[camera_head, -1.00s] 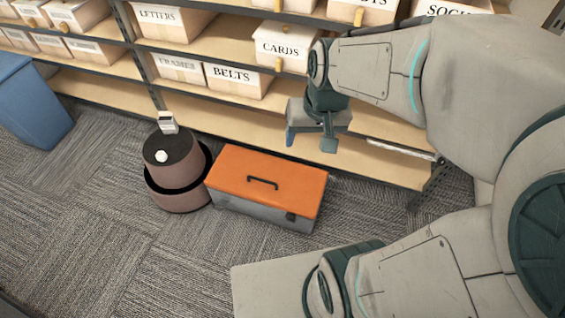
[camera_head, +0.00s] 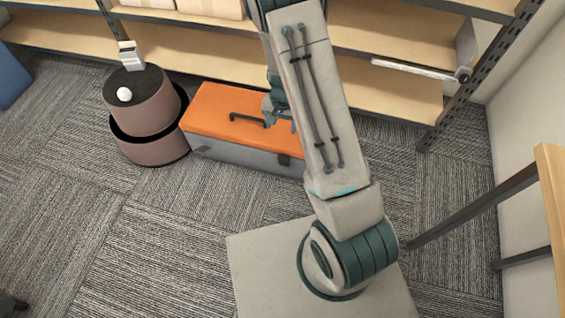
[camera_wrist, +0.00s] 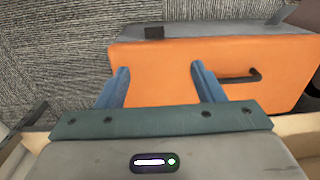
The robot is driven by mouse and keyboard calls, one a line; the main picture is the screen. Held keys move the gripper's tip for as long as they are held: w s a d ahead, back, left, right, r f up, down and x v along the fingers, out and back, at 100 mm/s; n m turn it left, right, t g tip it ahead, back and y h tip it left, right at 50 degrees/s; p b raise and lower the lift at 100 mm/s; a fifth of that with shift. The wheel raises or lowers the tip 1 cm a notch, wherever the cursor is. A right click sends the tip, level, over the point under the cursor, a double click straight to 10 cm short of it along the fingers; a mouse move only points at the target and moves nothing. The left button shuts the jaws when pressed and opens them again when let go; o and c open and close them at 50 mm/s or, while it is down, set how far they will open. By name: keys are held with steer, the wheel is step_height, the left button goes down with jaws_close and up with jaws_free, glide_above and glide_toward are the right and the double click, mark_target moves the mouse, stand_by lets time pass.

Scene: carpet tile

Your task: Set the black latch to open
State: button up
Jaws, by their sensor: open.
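The toolbox with an orange lid (camera_head: 218,103) and grey body sits on the carpet in front of the shelves, with a black handle (camera_head: 248,119) on top. Its black latch (camera_wrist: 154,33) shows in the wrist view at the edge between lid (camera_wrist: 150,62) and grey front. In the head view my gripper (camera_head: 279,108) is partly hidden by my arm.
Round brown containers (camera_head: 145,115) stand close to the toolbox's left side, with a small white item on top. Wooden shelves (camera_head: 200,57) run behind it. A metal-legged wooden piece (camera_head: 551,190) stands at the right.

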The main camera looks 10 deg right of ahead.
steer(key=b, duration=0.1)
glide_above(283, 158)
step_height(283, 158, down, 6)
step_height(283, 158, down, 13)
steer(key=b, duration=0.6)
steer(key=shift+w, duration=0.1)
steer(key=c, duration=1.3)
jaws_close()
